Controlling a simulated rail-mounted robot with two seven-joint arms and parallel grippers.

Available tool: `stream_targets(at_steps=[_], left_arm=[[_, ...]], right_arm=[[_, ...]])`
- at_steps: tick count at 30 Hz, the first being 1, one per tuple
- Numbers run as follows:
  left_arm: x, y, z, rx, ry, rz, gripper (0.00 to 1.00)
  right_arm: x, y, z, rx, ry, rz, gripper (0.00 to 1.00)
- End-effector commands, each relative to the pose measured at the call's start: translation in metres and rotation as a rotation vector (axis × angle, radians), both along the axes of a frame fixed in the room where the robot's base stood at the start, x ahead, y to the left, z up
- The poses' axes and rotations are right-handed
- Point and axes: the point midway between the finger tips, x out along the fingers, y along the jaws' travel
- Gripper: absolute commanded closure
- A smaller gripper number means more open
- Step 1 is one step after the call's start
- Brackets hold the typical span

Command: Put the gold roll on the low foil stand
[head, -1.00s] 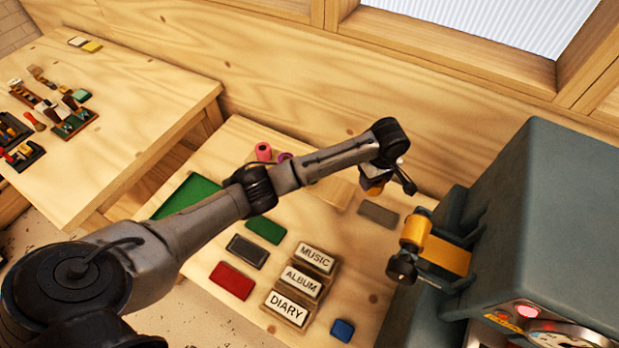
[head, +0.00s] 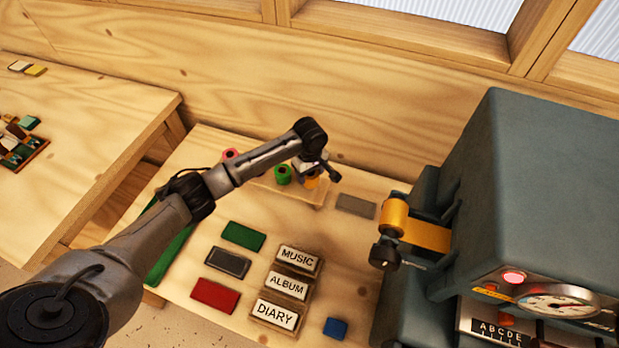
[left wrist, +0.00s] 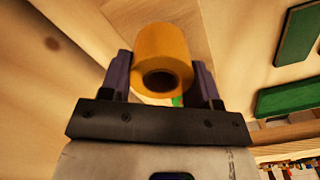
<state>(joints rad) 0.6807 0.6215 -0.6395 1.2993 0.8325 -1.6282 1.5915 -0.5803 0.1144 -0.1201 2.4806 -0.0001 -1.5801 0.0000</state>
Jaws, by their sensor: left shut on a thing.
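My left gripper (head: 313,172) is shut on the gold roll (head: 312,182), over the right part of a low wooden stand (head: 318,195). I cannot tell whether the roll touches the stand. In the left wrist view the gold roll (left wrist: 165,50) sits between the two fingers of the gripper (left wrist: 162,75), its dark core hole facing the camera. A green roll (head: 283,174) stands on the stand just left of the gold one. A pink roll (head: 230,155) shows farther left behind my arm. My arm hides part of the stand. My right gripper is not in view.
A grey machine (head: 540,190) with another gold roll (head: 396,216) stands at right. Signs MUSIC (head: 298,258), ALBUM (head: 288,284) and DIARY (head: 277,314), coloured blocks and a grey pad (head: 356,205) lie on the table. A wooden wall runs behind.

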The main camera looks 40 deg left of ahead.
Motion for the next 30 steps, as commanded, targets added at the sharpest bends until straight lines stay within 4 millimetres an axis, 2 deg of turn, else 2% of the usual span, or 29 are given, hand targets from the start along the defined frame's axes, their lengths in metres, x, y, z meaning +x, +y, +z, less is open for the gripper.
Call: stream_targets(at_steps=[3,6,19,20,27,30], left_arm=[[0.000,0.000,-0.019,0.001,0.002,0.000,0.70],[0.000,0.000,-0.028,0.000,0.000,0.000,0.70],[0.000,0.000,-0.031,0.000,-0.001,0.001,0.70],[0.000,0.000,-0.032,0.001,-0.001,0.000,0.42],[0.000,0.000,-0.032,0.001,-0.001,0.000,0.19],[0.000,0.000,-0.032,0.001,0.000,0.000,0.18]], right_arm=[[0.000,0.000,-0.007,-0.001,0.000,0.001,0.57],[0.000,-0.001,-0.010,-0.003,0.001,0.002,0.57],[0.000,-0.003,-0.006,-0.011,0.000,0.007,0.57],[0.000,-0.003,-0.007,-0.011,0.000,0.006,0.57],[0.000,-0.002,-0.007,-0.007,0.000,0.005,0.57],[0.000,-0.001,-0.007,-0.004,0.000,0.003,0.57]])
